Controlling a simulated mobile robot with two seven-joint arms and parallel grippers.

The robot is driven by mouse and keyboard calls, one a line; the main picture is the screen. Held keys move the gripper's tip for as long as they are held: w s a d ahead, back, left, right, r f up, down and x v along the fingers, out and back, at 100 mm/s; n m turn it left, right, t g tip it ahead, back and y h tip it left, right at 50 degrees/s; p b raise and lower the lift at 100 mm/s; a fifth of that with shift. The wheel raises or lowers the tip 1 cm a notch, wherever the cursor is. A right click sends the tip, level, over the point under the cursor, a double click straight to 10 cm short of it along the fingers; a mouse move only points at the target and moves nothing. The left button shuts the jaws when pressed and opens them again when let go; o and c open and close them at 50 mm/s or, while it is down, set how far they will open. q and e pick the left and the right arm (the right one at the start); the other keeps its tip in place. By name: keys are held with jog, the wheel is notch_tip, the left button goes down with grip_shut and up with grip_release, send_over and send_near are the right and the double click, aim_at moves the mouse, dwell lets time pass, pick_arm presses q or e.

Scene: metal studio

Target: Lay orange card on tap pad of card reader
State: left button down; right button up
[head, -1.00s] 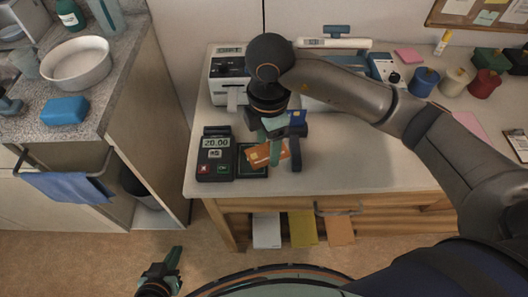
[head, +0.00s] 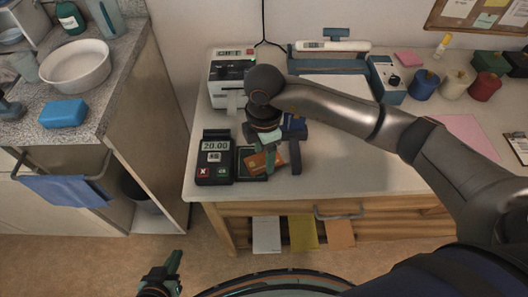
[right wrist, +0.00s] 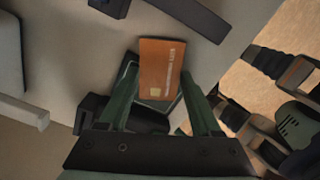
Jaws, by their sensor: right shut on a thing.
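The orange card (head: 264,161) shows its chip between the green fingers of my right gripper (head: 260,162). It also shows in the right wrist view (right wrist: 160,65), with one finger on each side. My right gripper is shut on it. The card reader (head: 215,158) stands to the left, its display reading 20.00. Its dark tap pad (head: 243,176) lies just right of the keys, under and partly hidden by the card and fingers. I cannot tell whether the card touches the pad. My left gripper (head: 172,265) hangs low over the floor, away from the table.
A dark stand (head: 295,158) is close to the right of the card. A receipt printer (head: 231,75) stands behind the reader. A blue-grey box (head: 387,78) and several coloured containers stand at the back right. The middle-right of the white tabletop (head: 345,160) is clear.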

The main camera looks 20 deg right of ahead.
aim_at(264, 161)
jog(key=o, duration=1.3)
notch_tip(264, 161, up, 12)
jog(key=shift+r+p, duration=0.2)
jog(key=shift+p, duration=0.45)
